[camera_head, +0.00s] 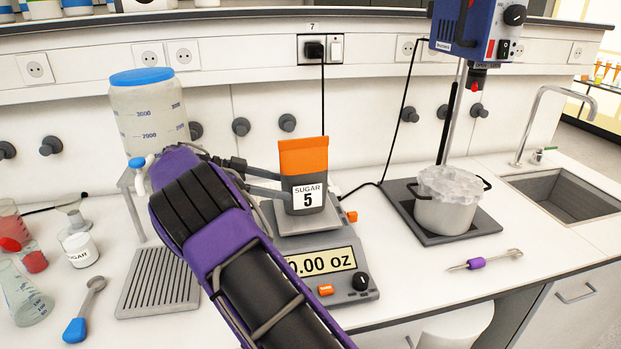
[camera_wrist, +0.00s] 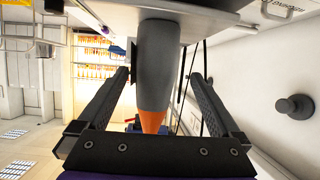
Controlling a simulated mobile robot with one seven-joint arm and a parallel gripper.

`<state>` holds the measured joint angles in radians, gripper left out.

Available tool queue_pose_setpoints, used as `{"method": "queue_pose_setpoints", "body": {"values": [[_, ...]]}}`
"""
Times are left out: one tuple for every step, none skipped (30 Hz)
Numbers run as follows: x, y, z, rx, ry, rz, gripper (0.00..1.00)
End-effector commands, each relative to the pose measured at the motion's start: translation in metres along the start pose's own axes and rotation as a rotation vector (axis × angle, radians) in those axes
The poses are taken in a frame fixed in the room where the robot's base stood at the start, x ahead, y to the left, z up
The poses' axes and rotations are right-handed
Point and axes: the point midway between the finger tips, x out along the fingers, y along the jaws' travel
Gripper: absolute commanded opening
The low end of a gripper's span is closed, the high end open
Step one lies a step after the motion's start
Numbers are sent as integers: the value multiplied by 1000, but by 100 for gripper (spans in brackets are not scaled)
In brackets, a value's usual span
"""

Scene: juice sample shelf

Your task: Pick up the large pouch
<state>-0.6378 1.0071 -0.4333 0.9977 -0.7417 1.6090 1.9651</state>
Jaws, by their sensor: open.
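The large pouch (camera_head: 305,172) is grey with an orange top and a white label reading "SUGAR 5". It stands upright on the pan of the scale (camera_head: 335,265). My gripper (camera_head: 281,184) reaches in from the left at the pouch's mid height. In the wrist view, the pouch (camera_wrist: 158,60) lies between the two spread fingers of my gripper (camera_wrist: 160,78), with a gap visible on each side. The gripper is open. In the head view, the far finger is partly hidden by the pouch, so contact there cannot be told.
A large jar with a blue lid (camera_head: 148,105) stands behind my arm. A pot (camera_head: 448,205) sits under a stirrer at right, beside a sink (camera_head: 575,195). Beakers, a small jar (camera_head: 80,250) and a blue-handled spoon (camera_head: 82,318) are at left. A purple-handled tool (camera_head: 480,262) lies at front right.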

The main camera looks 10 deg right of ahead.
Motion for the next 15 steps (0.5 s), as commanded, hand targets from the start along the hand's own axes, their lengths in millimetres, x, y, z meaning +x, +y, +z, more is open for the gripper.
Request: {"method": "queue_pose_setpoints", "body": {"values": [[2,1,1,12,1,7,100],[4,1,1,18,2,10,100],[8,1,1,22,2,12,100],[11,1,1,23,2,12,100],[14,1,1,23,2,12,100],[19,2,1,23,2,12,100],[22,2,1,23,2,12,100],[25,2,1,23,1,11,100],[29,3,1,22,1,11,100],[32,3,0,22,1,12,100],[37,4,0,21,1,13,100],[43,5,0,22,1,12,100],[48,6,0,21,3,13,100],[53,6,0,21,2,13,100],[59,7,0,20,1,12,100]]}}
